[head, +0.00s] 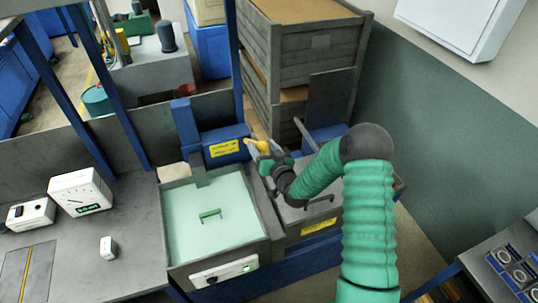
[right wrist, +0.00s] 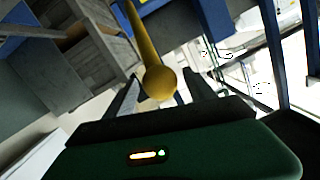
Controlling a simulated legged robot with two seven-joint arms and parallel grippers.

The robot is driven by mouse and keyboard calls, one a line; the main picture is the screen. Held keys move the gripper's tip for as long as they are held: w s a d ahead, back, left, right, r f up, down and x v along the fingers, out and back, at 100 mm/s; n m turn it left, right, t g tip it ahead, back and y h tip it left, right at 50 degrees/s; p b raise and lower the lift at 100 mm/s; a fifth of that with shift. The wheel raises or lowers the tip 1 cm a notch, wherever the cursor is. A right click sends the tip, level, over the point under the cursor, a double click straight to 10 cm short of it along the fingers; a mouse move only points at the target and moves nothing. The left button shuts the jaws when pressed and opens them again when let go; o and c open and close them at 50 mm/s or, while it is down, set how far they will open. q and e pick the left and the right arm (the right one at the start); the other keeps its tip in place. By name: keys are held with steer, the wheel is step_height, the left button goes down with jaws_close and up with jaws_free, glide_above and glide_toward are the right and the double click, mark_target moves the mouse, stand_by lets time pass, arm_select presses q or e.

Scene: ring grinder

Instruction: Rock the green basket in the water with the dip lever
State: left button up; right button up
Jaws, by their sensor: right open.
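The water tank (head: 174,205) holds pale green water. A small green handle (head: 210,214) shows at the middle of the water; the rest of the basket cannot be made out. The dip lever (head: 258,145) is yellow, behind the tank's right corner. In the right wrist view its rod ends in a round yellow knob (right wrist: 160,83). My right gripper (head: 266,152) is open at the lever. In the right wrist view its two fingers (right wrist: 160,95) stand on either side of the knob; whether they touch it cannot be told. My left gripper is not in view.
A blue box (head: 225,134) with a yellow label stands behind the tank. A grey lidded unit (head: 305,207) is right of the tank. A white gauge box (head: 80,191) and a small white block (head: 108,248) stand on the left bench. Wooden crates (head: 308,60) are stacked behind.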

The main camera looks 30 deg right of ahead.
steer(key=s+a+r, duration=0.1)
steer(key=s+a, duration=0.1)
steer(key=s, duration=1.3)
steer(key=shift+s+a+r, duration=0.15)
steer(key=shift+s+r, duration=0.15)
steer(key=shift+r, duration=0.1)
